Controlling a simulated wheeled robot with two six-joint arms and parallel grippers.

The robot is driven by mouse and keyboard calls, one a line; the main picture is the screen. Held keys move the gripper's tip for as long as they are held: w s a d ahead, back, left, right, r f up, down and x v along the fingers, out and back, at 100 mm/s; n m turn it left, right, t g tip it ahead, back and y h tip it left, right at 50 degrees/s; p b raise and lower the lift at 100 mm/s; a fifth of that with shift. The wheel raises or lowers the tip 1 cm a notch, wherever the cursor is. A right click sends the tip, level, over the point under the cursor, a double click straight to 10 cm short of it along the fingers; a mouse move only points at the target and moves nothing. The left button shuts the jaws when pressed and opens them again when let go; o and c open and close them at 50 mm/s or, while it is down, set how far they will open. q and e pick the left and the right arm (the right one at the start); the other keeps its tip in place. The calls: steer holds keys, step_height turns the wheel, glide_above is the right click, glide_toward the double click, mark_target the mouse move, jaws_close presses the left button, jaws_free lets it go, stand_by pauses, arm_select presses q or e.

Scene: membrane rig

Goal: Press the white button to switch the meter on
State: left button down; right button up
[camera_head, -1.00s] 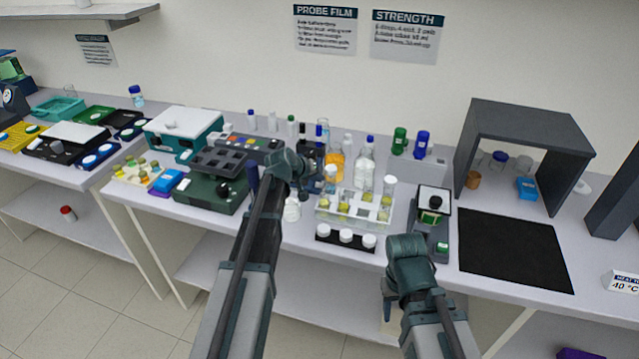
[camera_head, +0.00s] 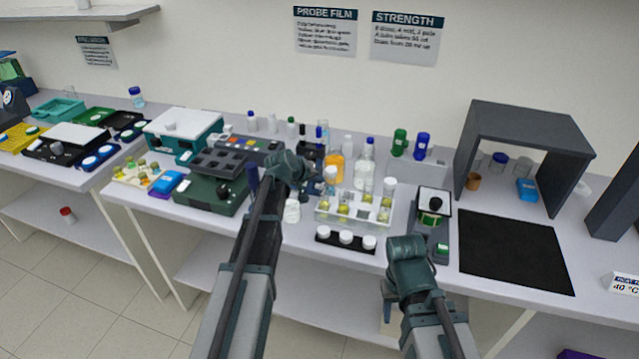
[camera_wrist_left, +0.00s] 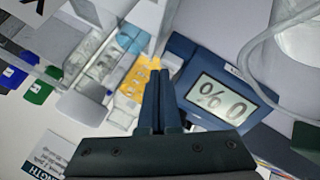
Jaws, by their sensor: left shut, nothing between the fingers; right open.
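The meter is a dark blue box (camera_wrist_left: 180,52) with a pale display (camera_wrist_left: 222,98) in the left wrist view. In the head view the meter is mostly hidden behind my left wrist. I cannot make out the white button; my fingers or wrist may cover it. My left gripper (camera_wrist_left: 158,85) is shut and empty, its fingertips beside the meter's edge in the picture; whether they touch it is unclear. My right gripper (camera_head: 389,298) is open at the bench's front edge, fingers mostly hidden.
A clear rack (camera_head: 325,213) of yellow-filled vials and a black strip of white-capped jars (camera_head: 323,234) stand right of my left gripper. Bottles, including an orange one (camera_head: 335,168), crowd behind. A green instrument (camera_head: 205,196) stands left. A black mat (camera_head: 510,252) lies clear at right.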

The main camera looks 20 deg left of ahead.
mark_target(318, 187)
arm_select(q)
steer(key=shift+r+p, duration=0.3)
steer(key=shift+r, duration=0.2)
step_height(318, 187, up, 6)
steer(key=p, duration=0.6)
steer(key=shift+s+f, duration=0.1)
stand_by(0.3)
